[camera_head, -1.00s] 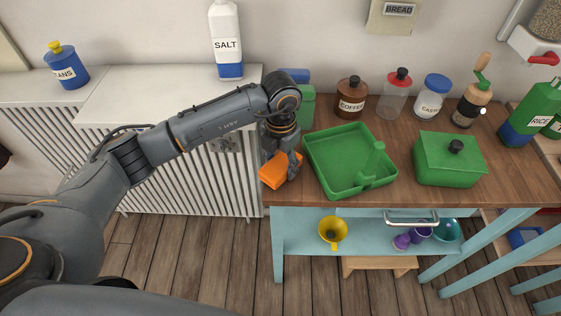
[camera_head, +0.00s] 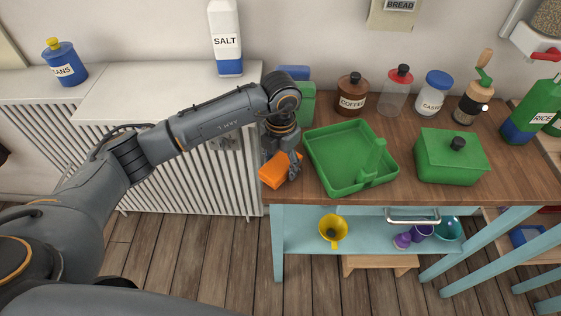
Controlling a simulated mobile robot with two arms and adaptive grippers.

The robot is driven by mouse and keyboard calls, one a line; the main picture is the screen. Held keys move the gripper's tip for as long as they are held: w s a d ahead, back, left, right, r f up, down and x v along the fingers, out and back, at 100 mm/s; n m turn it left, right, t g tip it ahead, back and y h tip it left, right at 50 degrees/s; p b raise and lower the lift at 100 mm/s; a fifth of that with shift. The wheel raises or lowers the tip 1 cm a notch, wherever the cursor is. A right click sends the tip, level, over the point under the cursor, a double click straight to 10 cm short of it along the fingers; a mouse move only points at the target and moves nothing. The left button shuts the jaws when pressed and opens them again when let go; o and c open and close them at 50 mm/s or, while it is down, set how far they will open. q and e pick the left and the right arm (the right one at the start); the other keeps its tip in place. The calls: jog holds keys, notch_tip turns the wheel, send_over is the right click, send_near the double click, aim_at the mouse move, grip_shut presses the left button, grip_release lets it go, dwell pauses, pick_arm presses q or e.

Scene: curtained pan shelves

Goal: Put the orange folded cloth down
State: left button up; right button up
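The orange folded cloth (camera_head: 273,172) is at the left end of the wooden counter, left of the green tray. My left gripper (camera_head: 290,172) is right at the cloth, pointing down, with a finger along the cloth's right side. The gripper and wrist hide part of the cloth. The gap between the fingers is too small and covered to judge, and so is whether the cloth's underside rests fully on the wood. My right gripper is out of view.
The green tray (camera_head: 326,165) stands close on the right of my gripper. A green lidded box (camera_head: 440,165) is farther right. Behind are a green container (camera_head: 307,105), a coffee jar (camera_head: 352,100) and a salt carton (camera_head: 226,45). The counter's left edge drops to a radiator (camera_head: 190,180).

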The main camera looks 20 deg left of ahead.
pick_arm(q)
jog(key=shift+o, duration=0.9)
jog(key=shift+r, duration=0.15)
notch_tip(320, 180, up, 12)
jog(key=shift+c, duration=0.2)
grip_shut()
dwell(1.0)
